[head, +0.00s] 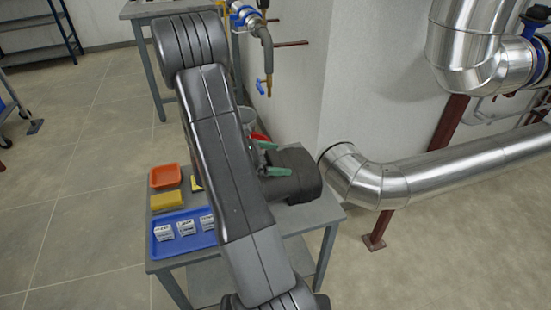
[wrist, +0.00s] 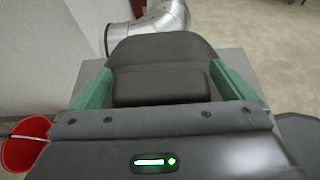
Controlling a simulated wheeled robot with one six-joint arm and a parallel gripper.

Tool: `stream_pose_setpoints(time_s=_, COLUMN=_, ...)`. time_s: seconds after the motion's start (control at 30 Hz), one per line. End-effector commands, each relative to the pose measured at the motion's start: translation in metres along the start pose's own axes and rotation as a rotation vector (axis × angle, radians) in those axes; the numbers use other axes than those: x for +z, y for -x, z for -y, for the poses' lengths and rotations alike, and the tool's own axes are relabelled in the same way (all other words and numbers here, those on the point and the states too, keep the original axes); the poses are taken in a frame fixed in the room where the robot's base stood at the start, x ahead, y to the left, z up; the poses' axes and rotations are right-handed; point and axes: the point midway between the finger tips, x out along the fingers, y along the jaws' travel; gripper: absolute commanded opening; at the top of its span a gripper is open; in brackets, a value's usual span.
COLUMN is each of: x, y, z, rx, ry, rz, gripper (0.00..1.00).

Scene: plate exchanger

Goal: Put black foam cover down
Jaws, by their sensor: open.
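The black foam cover (head: 298,178) is a dark, rounded block at the right side of the grey table (head: 323,212), and it appears to rest on the tabletop. In the wrist view the cover (wrist: 165,52) fills the middle, with a raised block on its near side. My gripper (head: 272,158) has green fingers and is at the cover's left side in the head view. In the wrist view my gripper (wrist: 162,82) is open, with one finger on each side of the raised block. I cannot tell whether the fingers touch it. My arm hides part of the table.
A blue tray (head: 160,249) with several small white boxes, a yellow block (head: 166,201) and an orange tray (head: 165,177) are on the table's left. A red container (wrist: 24,152) is close by at left. A silver pipe (head: 440,172) runs right of the table.

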Motion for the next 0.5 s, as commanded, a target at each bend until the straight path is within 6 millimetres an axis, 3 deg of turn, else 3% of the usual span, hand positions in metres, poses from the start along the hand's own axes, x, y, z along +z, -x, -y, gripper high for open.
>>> stream_pose_setpoints(time_s=0.5, x=0.001, y=0.093, z=-0.001, rx=0.005, ry=0.000, rz=-0.001, gripper=1.00)
